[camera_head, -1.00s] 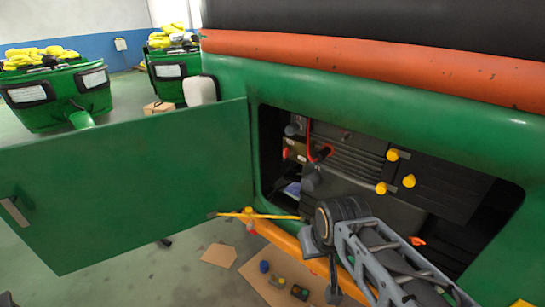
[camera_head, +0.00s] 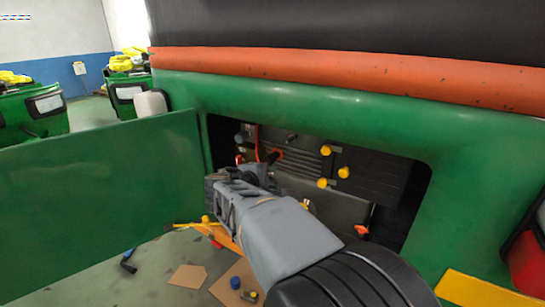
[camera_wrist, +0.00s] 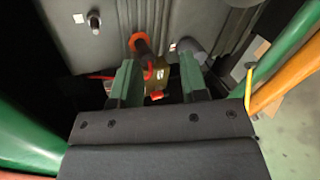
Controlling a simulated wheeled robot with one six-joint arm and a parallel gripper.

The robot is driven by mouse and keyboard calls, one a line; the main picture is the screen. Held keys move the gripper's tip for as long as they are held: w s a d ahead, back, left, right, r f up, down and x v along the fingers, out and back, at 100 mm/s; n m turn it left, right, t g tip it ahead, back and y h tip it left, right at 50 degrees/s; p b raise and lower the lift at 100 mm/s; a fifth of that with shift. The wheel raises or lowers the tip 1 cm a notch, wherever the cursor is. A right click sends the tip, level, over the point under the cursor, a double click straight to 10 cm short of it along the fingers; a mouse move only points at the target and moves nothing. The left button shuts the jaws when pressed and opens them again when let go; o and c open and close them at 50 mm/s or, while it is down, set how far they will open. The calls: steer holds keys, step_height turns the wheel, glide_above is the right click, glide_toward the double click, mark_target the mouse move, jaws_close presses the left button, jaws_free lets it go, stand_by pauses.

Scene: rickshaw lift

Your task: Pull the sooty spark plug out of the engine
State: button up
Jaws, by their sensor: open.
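The dark engine (camera_head: 325,199) sits inside the green body's opening. An orange-red boot (camera_head: 277,154) with a red cable is on its upper left; it also shows in the wrist view (camera_wrist: 139,42). A short dark stub (camera_head: 291,138) stands above it and shows at the top left in the wrist view (camera_wrist: 94,22). It may be the spark plug, but soot cannot be made out. My gripper (camera_wrist: 158,65) is open and appears empty, its green fingers pointing toward the boot area. In the head view my arm mostly hides it and the lower left engine.
Several yellow caps (camera_head: 343,172) stick out of the engine's right half. The opening's green rim (camera_head: 427,200) surrounds the bay. The open green door (camera_head: 95,205) stands at left. Cardboard (camera_head: 187,278) and small items lie on the floor below.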

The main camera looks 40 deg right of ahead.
mark_target(287, 143)
steer(key=w+d+r+n+h, duration=0.1)
steer(key=d, duration=0.3)
steer(key=w+d+r+n+t+h, duration=0.1)
steer(key=w+d+r, duration=0.1)
steer(key=d, duration=0.2)
steer(key=w+d+r+n+h, duration=0.1)
steer(key=d+h, duration=0.1)
steer(key=d, duration=0.2)
steer(key=shift+w+r+n+t, duration=0.3)
steer(key=shift+w+r, duration=0.05)
steer(key=shift+w, duration=0.05)
steer(key=shift+b+x, duration=0.5)
steer(key=shift+x, duration=0.85)
steer(key=shift+r, duration=0.15)
steer(key=shift+c, duration=0.3)
steer(key=c, duration=0.7)
steer(key=shift+a, duration=0.15)
steer(key=shift+b+v, duration=0.85)
steer(key=shift+v, duration=1)
